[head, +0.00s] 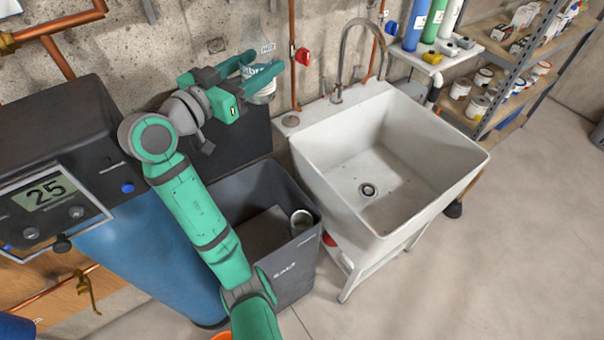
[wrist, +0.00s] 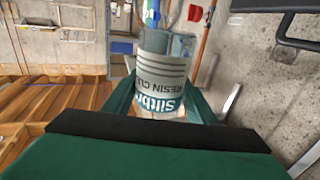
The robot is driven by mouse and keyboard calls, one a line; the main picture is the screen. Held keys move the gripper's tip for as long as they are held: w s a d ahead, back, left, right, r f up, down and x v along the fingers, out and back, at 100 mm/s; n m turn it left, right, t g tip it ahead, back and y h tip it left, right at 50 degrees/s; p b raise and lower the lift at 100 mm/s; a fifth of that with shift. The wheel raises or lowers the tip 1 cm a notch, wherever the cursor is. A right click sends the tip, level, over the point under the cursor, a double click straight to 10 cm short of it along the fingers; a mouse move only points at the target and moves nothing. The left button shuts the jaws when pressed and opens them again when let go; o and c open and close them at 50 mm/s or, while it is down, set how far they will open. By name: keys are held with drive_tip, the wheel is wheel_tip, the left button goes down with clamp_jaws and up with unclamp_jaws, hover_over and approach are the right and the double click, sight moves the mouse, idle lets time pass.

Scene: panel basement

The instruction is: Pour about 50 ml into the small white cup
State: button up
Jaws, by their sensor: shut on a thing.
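My gripper (head: 262,76) is shut on a bottle (head: 267,50) near the wall, at the upper left of the sink. The bottle has a clear top and a pale label, and it looks roughly upright. In the wrist view the bottle (wrist: 163,72) sits between my two fingers, and its label reads upside down with "RESIN CL" visible. A small, round, pale-rimmed vessel (head: 301,221) is inside the dark salt bin, below and right of my gripper. I cannot tell whether it is the small white cup. No other white cup is clear to see.
The open dark bin marked SALT (head: 297,268) stands left of the white sink (head: 440,150). A black unit with a display reading 25 (head: 45,195) is at the left. Shelves (head: 520,75) with cans stand at the right. Copper pipes run along the wall.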

drive_tip(key=s+d+f+m+g+h, duration=0.15)
drive_tip(key=d+f, duration=0.25)
drive_tip(key=f, duration=0.8)
drive_tip(key=s+d+f+m+g+h, duration=0.15)
drive_tip(key=d+f, duration=0.25)
drive_tip(key=f, duration=0.7)
drive_tip(key=s+d+f, duration=0.2)
drive_tip(key=s+f, duration=0.3)
drive_tip(key=f, duration=0.4)
drive_tip(key=s+d+f+n+t, duration=0.1)
drive_tip(key=s+d+f, duration=0.2)
drive_tip(key=s+f, duration=0.3)
wheel_tip(320, 180, down, 4)
drive_tip(key=shift+s+d+r+y, duration=0.1)
drive_tip(key=shift+s+d+y, duration=0.2)
drive_tip(key=shift+y, duration=0.1)
drive_tip(key=shift+a, duration=0.1)
